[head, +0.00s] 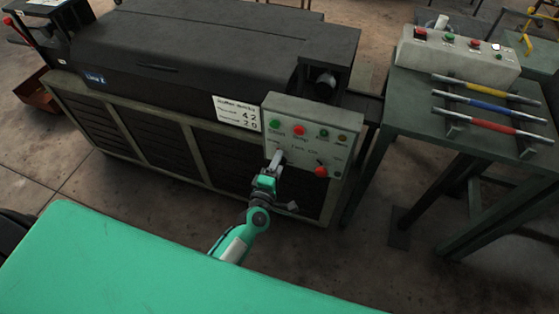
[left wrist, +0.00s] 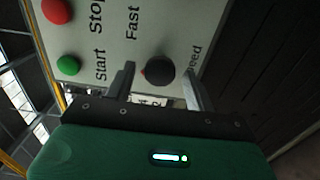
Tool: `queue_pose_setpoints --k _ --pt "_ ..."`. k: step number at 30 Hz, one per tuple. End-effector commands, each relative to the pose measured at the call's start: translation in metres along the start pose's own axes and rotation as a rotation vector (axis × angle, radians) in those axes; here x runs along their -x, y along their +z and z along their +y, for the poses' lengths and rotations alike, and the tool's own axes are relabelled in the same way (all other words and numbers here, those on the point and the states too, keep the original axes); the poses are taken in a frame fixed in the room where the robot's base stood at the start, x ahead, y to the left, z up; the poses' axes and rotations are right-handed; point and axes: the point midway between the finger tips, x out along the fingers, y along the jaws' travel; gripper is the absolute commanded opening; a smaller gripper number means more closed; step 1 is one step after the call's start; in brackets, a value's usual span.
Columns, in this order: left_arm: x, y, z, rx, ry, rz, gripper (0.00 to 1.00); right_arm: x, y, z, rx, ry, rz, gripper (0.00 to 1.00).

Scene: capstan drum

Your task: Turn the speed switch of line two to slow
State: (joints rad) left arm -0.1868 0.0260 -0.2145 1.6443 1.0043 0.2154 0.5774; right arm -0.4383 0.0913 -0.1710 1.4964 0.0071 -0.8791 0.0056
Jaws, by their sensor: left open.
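The speed switch, a round black knob (left wrist: 160,71), sits on the pale control panel (left wrist: 180,25) in the left wrist view, with a bit of red at its left edge. "Fast" is printed above it and "Speed" right of it. Lettering below is mostly hidden. My left gripper (left wrist: 160,86) is open, with one finger on either side of the knob; contact is unclear. In the head view my left gripper (head: 277,162) is at the panel's lower left and hides the knob. The panel (head: 310,128) is on a dark machine (head: 190,50). My right gripper is not in view.
A green button (head: 274,125), a red button (head: 299,130) and a red knob (head: 321,171) are on the same panel. A white sign (head: 236,113) stands left of it. A green table (head: 395,110) at right holds another control box (head: 455,55) and coloured bars (head: 485,106).

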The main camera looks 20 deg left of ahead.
Motion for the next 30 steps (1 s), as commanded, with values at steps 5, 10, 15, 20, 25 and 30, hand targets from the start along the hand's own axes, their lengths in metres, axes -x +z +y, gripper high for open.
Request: queue_pose_setpoints --k 5,10,15,20,25,30 --pt "0.036 0.000 -0.002 -0.001 -0.003 0.000 0.54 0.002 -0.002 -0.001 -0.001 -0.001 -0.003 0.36" --pt "0.070 0.000 -0.002 0.000 -0.003 -0.001 0.54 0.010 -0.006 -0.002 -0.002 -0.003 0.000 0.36" --pt "0.099 0.000 -0.002 0.000 -0.003 0.000 0.54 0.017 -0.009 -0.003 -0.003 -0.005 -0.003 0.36" --pt "0.115 0.000 -0.001 -0.001 -0.001 0.000 0.54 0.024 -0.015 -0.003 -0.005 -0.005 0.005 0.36" --pt "0.120 0.000 0.000 0.001 0.000 0.000 0.54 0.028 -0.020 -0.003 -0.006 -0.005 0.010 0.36" --pt "0.120 0.000 0.000 0.001 0.000 0.000 0.54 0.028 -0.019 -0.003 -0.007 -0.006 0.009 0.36"
